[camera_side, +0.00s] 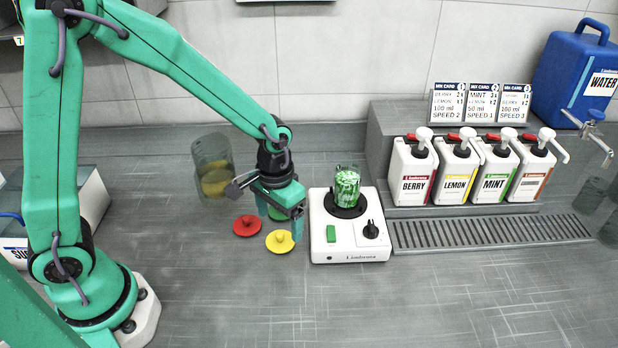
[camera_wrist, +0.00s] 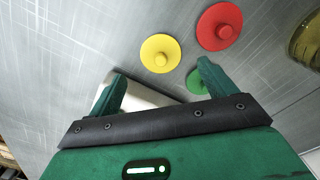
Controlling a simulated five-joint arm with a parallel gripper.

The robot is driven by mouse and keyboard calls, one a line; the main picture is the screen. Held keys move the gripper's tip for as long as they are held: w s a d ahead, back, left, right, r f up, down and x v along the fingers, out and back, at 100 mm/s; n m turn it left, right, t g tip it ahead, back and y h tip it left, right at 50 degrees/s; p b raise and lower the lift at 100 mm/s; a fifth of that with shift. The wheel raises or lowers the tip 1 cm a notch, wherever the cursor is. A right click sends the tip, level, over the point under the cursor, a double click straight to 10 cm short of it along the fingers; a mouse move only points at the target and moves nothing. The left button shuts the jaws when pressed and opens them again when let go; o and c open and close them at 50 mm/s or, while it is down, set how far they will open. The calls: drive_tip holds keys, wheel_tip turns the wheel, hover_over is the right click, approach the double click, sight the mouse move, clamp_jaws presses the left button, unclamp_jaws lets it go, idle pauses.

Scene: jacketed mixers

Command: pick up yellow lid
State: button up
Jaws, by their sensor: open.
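The yellow lid (camera_side: 280,242) is a flat disc with a round knob, lying on the grey counter left of the white mixer. In the wrist view the yellow lid (camera_wrist: 160,52) lies beyond the fingertips, between their directions. My gripper (camera_side: 281,222) is open and empty, above the counter close to the lid, with one finger near the lid's right side. The fingers (camera_wrist: 158,78) also show in the wrist view, spread apart.
A red lid (camera_side: 247,226) lies left of the yellow one, and a green lid (camera_side: 275,213) is partly hidden behind my gripper. The mixer (camera_side: 350,248) holds a green-patterned cup (camera_side: 347,187). A glass jar (camera_side: 212,165) stands behind. The front counter is clear.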

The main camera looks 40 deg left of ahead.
sight(280, 234)
drive_tip(key=shift+f, duration=2.6)
drive_tip(key=c, duration=1)
drive_tip(key=shift+r, duration=0.1)
